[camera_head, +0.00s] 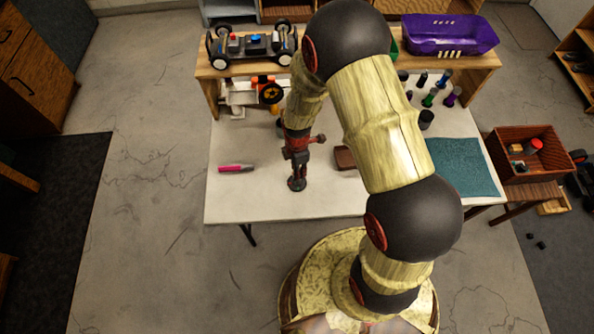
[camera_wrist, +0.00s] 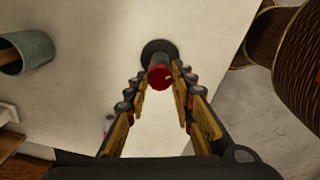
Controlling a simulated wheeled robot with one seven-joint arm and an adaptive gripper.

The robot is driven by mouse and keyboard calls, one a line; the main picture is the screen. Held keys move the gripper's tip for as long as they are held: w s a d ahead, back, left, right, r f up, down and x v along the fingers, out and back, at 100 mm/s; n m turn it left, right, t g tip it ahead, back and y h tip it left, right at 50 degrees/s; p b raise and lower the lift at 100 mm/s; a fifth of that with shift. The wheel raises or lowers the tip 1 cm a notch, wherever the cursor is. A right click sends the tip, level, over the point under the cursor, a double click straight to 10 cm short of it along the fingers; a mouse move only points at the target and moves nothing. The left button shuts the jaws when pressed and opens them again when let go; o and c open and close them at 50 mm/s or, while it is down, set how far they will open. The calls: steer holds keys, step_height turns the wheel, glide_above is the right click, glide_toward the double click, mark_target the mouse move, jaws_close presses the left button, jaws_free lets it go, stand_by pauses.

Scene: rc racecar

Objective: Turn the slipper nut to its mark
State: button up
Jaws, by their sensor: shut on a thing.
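My gripper (camera_wrist: 166,82) is shut on a dark upright piece with a red end (camera_wrist: 160,76). A wide black round base (camera_wrist: 158,47) shows beyond the red end. In the head view my gripper (camera_head: 297,168) points down at the white table, with the black base (camera_head: 297,185) at or near the tabletop. An orange and white assembly with a black round part (camera_head: 271,93) and a yellowish centre stands at the back left of the table, apart from my gripper. The slipper nut and its mark are too small to make out.
A racecar (camera_head: 252,45) sits on the raised back shelf, with a purple tub (camera_head: 450,36) at its right. Several coloured tools (camera_head: 430,98) stand at the back right. A pink marker (camera_head: 236,169), brown block (camera_head: 345,158) and teal mat (camera_head: 462,168) lie on the table.

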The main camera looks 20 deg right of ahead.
jaws_close()
steer(key=shift+m, duration=1.7)
steer(key=shift+m, duration=0.5)
steer(key=shift+o, duration=2.4)
jaws_free()
steer(key=shift+o, duration=0.5)
